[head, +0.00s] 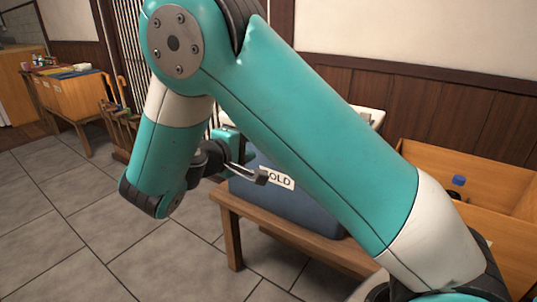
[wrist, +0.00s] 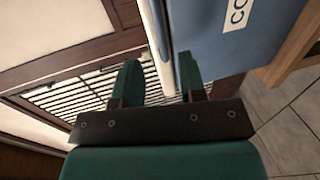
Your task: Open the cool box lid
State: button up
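The cool box (head: 285,205) is blue with a white label reading "OLD" in part, and stands on a low wooden bench. My arm crosses in front of it in the head view. Its pale lid (head: 373,116) shows only at the far right corner and looks closed. In the wrist view the blue side of the box (wrist: 225,40) fills the upper right, with the pale lid edge (wrist: 156,40) along its left. My gripper (wrist: 160,75) is open and empty, its fingers pointing toward the lid edge. In the head view my gripper (head: 236,142) is at the box's left end, partly hidden.
The wooden bench (head: 232,230) has open tiled floor in front and to the left. A wooden crate (head: 470,215) with a blue-capped bottle (head: 458,182) stands at right. A panelled wall (head: 440,105) is close behind. A wooden cabinet (head: 70,95) stands far left.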

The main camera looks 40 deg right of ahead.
jog(key=b+x, duration=0.1)
jog(key=x, duration=0.7)
jog(key=shift+w+d+b, duration=0.1)
jog(key=shift+d+b, duration=0.2)
jog(key=shift+d, duration=0.1)
grip_shut()
